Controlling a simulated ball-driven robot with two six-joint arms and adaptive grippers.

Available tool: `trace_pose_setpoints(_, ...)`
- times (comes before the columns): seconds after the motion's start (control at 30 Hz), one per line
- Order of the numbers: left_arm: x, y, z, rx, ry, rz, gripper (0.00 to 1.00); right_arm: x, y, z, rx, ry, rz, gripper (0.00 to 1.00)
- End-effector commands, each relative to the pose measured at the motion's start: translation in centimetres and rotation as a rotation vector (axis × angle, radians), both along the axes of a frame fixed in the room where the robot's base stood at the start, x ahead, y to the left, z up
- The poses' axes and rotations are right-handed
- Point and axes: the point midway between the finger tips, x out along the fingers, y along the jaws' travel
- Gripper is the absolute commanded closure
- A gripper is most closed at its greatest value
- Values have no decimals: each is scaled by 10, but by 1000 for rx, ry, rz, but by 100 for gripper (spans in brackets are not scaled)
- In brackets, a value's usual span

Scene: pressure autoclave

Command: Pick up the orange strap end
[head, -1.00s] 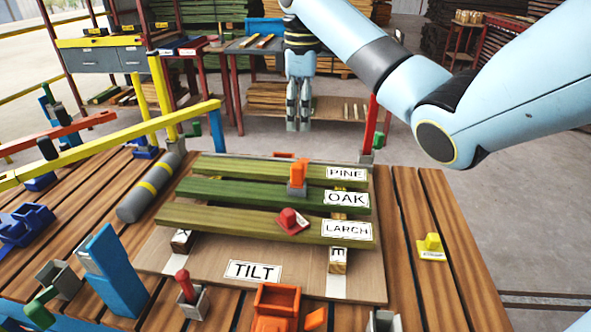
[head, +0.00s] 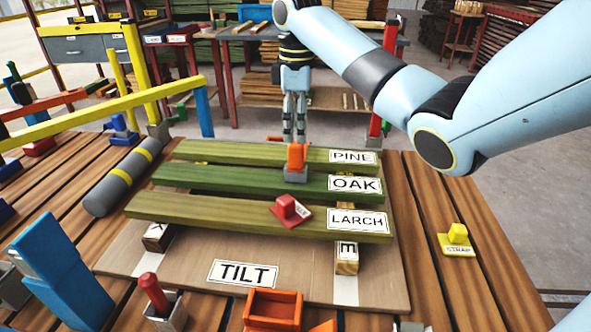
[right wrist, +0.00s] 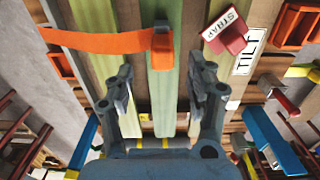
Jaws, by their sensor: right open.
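The orange strap end (head: 297,157) stands upright over a small grey block on the green OAK board (head: 225,182). In the right wrist view the orange strap end (right wrist: 162,50) is just beyond the fingertips, roughly centred between them, with an orange band running off to the left. My right gripper (head: 294,138) points down, just behind and above the strap end in the head view. My left gripper is not in view.
A red strap block (head: 289,209) sits on the LARCH board (head: 175,207). The PINE board (head: 240,151) lies behind. A yellow strap block (head: 457,236) stands right on the slatted table. A grey roller (head: 122,180) lies left, and an orange bin (head: 272,308) is in front.

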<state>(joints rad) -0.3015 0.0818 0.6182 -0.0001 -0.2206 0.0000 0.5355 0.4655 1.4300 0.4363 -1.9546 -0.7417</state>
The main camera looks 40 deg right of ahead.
Motion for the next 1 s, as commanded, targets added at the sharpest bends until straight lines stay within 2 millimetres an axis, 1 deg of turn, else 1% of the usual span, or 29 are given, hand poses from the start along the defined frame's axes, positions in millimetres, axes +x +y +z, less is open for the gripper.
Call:
trace_pose_setpoints(0.17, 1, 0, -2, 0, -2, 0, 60, -1, 3, -21, 2, 1, 1, 44)
trace_pose_setpoints(0.3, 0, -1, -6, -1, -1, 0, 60, -1, 4, -44, 0, 1, 0, 44)
trace_pose_setpoints(0.4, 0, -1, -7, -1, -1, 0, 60, -1, 4, -55, 1, 1, 1, 44)
trace_pose_setpoints(0.5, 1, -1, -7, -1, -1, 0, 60, -1, 4, -58, 0, 0, 1, 44)
trace_pose_setpoints(0.67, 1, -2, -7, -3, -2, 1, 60, -1, 4, -58, -1, -1, 1, 44)
trace_pose_setpoints(0.77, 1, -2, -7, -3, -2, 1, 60, -1, 4, -58, -1, -1, 1, 55)
trace_pose_setpoints(1.0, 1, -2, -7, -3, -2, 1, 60, -1, 4, -58, -1, -1, 1, 86)
